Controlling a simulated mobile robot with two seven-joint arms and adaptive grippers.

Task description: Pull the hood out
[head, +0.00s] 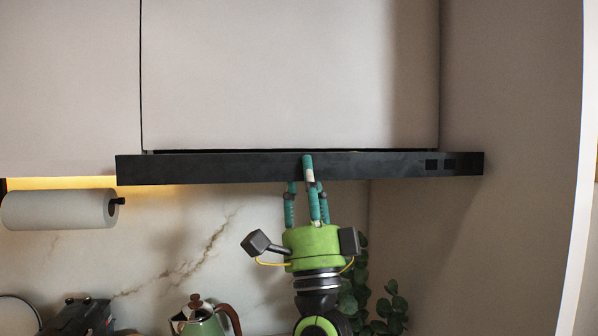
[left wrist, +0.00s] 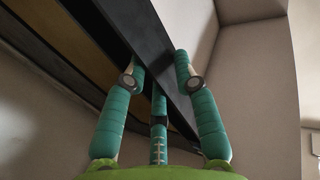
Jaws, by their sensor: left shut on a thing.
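The hood (head: 230,167) is a long, thin black front bar below the pale upper cabinet in the head view. It stands out a little from the cabinet face, with a dark gap along its top edge. My left gripper (head: 306,172) reaches up from below and is shut on the bar, right of its middle. One teal finger lies across the front face, and the others go up behind it. In the left wrist view the hood bar (left wrist: 165,60) runs between the teal fingers of the gripper (left wrist: 160,85). My right gripper is in neither view.
A paper towel roll (head: 60,209) hangs under the left cabinet (head: 70,90). A green kettle (head: 203,320), a dark appliance (head: 82,318) and a leafy plant (head: 385,305) stand below. A side wall (head: 515,130) is close on the right. The space before the cabinets looks clear.

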